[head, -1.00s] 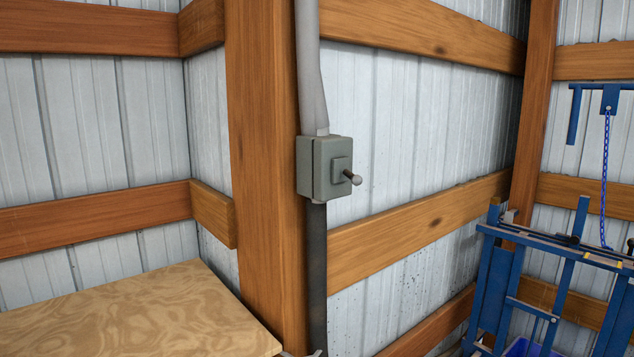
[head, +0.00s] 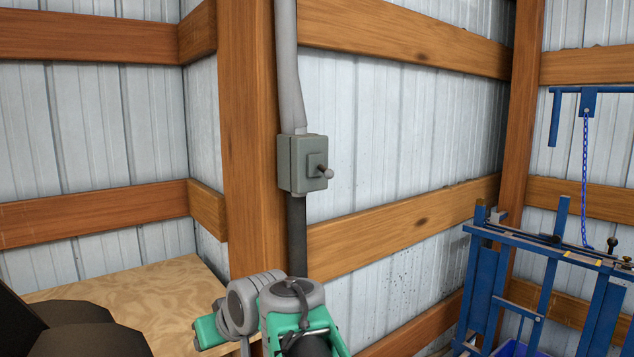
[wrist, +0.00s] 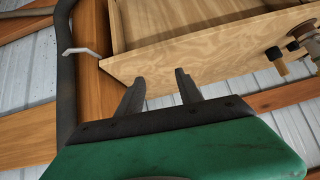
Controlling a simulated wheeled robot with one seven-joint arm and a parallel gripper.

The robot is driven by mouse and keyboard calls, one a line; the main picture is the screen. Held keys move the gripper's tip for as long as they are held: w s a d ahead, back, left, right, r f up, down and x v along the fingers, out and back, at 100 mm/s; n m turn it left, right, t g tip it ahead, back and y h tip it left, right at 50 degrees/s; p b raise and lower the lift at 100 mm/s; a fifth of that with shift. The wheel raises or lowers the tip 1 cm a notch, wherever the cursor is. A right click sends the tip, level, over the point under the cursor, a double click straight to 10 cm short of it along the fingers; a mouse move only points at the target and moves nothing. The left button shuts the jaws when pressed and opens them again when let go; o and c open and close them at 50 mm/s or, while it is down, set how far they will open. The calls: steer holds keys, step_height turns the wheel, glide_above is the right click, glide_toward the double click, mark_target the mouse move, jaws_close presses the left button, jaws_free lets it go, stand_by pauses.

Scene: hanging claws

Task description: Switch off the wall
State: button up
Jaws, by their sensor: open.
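The wall switch (head: 299,163) is a grey box on a wooden post. Its short lever with a round knob (head: 325,174) sticks out to the right and slightly down. A grey conduit enters the box from above and a dark one leaves below. My gripper (wrist: 158,78) is open and empty in the wrist view, its two dark fingers apart in front of a pale wooden board. The switch box is not recognizable in the wrist view. In the head view my green and grey arm is at the bottom, below the switch, and my fingers are not visible there.
A plywood surface (head: 142,290) lies at the lower left, close to my arm. A blue metal rack (head: 545,255) stands at the right, under a hanging blue chain (head: 585,180). The space directly before the switch looks clear.

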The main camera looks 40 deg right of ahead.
steer(key=w+d+r+t+h, duration=0.1)
steer(key=w+d+r+t, duration=0.1)
steer(key=d+r, duration=0.7)
steer(key=t+h+b, duration=0.3)
steer(key=t+h, duration=0.1)
steer(key=t, duration=0.2)
glide_toward(332, 174)
steer(key=x, duration=0.4)
steer(key=shift+n, duration=0.4)
steer(key=p+x, duration=0.1)
steer(key=x, duration=0.6)
steer(key=shift+p, duration=0.3)
steer(key=shift+c, duration=0.3)
jaws_close()
